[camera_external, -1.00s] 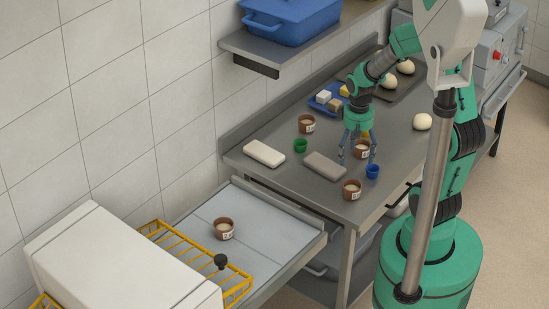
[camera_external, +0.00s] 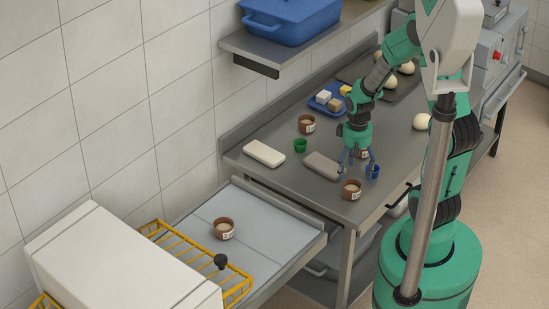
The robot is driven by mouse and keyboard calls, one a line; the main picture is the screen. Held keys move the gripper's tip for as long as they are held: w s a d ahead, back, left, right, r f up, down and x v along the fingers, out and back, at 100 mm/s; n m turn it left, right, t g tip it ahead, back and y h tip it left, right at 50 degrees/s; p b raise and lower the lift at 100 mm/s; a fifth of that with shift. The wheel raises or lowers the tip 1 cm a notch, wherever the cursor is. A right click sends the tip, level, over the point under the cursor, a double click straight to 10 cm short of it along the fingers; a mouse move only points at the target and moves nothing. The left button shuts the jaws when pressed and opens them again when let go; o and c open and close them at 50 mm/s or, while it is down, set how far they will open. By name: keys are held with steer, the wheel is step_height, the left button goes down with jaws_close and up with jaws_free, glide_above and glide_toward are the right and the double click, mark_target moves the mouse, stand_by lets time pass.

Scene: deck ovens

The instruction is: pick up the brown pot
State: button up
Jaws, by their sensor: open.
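Several brown pots with pale contents and white labels are in view. One brown pot (camera_external: 352,190) stands near the front edge of the steel table, just below my gripper in the picture. Another brown pot (camera_external: 363,153) is partly hidden behind my gripper. A third brown pot (camera_external: 306,124) stands towards the back of the table. One more brown pot (camera_external: 224,229) stands on the light grey panel at lower left. My gripper (camera_external: 357,167) points down, open, with its fingers spread above the table. I see nothing held in it.
A small blue cup (camera_external: 373,172) is close by the right finger. A green cup (camera_external: 300,145), a white block (camera_external: 264,153) and a grey block (camera_external: 322,166) lie to the left. A blue tray (camera_external: 320,104) and dough balls (camera_external: 422,121) are behind and right. A shelf (camera_external: 262,56) overhangs the back.

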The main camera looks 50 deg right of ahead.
mark_target(350, 184)
steer(key=shift+f, duration=0.95)
steer(key=shift+w+a+f+b, duration=0.1)
steer(key=shift+f+b, duration=0.65)
steer(key=shift+f, duration=1.85)
steer(key=shift+c, duration=0.2)
steer(key=c, duration=1.4)
steer(key=shift+o, duration=0.2)
steer(key=shift+r, duration=0.1)
